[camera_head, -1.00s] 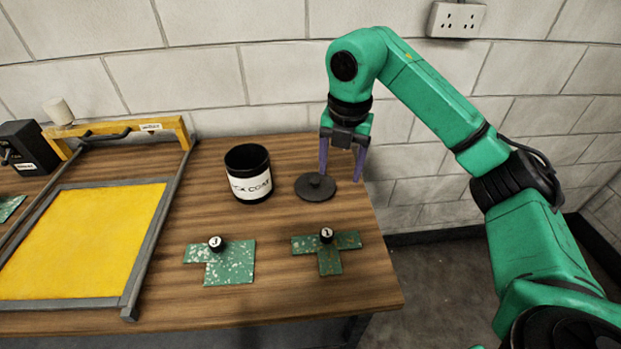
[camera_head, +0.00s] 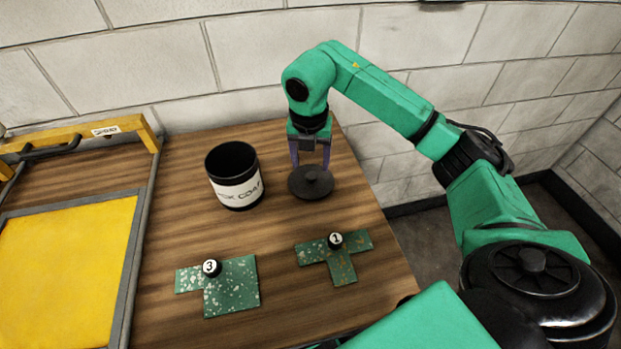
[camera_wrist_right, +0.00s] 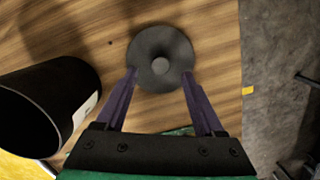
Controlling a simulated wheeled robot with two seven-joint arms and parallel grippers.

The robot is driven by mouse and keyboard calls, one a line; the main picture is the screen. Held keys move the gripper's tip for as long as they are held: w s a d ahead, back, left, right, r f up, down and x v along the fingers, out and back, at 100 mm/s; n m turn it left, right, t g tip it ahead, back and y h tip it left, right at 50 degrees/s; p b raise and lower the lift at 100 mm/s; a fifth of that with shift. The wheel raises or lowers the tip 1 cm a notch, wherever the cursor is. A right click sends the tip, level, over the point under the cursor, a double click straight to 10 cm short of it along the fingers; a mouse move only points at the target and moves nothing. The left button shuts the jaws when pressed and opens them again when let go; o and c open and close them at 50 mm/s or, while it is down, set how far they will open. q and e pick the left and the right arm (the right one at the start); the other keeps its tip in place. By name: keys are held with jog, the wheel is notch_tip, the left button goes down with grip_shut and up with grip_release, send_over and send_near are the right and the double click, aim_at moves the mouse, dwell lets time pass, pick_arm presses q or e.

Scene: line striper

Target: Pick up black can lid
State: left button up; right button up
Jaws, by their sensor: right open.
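The black can lid (camera_head: 312,186) is a dark round disc with a knob in its middle, lying on the wooden table to the right of the black can (camera_head: 234,178). It also shows in the right wrist view (camera_wrist_right: 160,52), near the top middle. My right gripper (camera_head: 311,166) points down at the lid with its purple fingers apart. In the wrist view its fingertips (camera_wrist_right: 159,73) appear on either side of the lid's near part, with the knob between and just beyond them. Whether they touch the lid I cannot tell. My left gripper is not in view.
The open can, with a white label, stands close to the lid's left. Two speckled green plates with numbered knobs, one at left (camera_head: 231,289) and one at right (camera_head: 341,268), lie nearer me. A yellow framed screen (camera_head: 70,260) is far left. A block wall stands behind.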

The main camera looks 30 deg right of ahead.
aim_at(311, 175)
notch_tip(311, 175, down, 4)
jog(key=shift+d+f+p, duration=0.1)
jog(key=shift+d+p, duration=0.05)
jog(key=shift+p, duration=0.6)
jog(key=shift+f, duration=0.1)
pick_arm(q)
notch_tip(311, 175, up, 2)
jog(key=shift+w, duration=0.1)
pick_arm(e)
jog(key=shift+w, duration=0.1)
grip_shut()
